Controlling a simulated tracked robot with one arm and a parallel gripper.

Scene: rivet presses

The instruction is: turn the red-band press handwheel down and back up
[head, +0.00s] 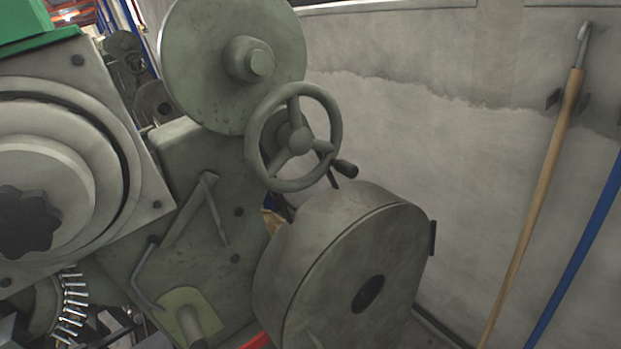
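A grey-green three-spoke handwheel (299,141) stands near the middle of the head view, tilted, in front of the press body (200,230). A dark crank grip (345,168) sticks out at its lower right. A small strip of red (255,342) shows at the bottom edge; I cannot tell if it is the press's red band. My gripper is not in view, and nothing is seen touching the handwheel.
A large disc (205,60) sits above left of the handwheel and a round drum (345,270) below it. A flanged housing (60,180) fills the left. Wooden (535,210) and blue (580,265) poles lean at the right wall.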

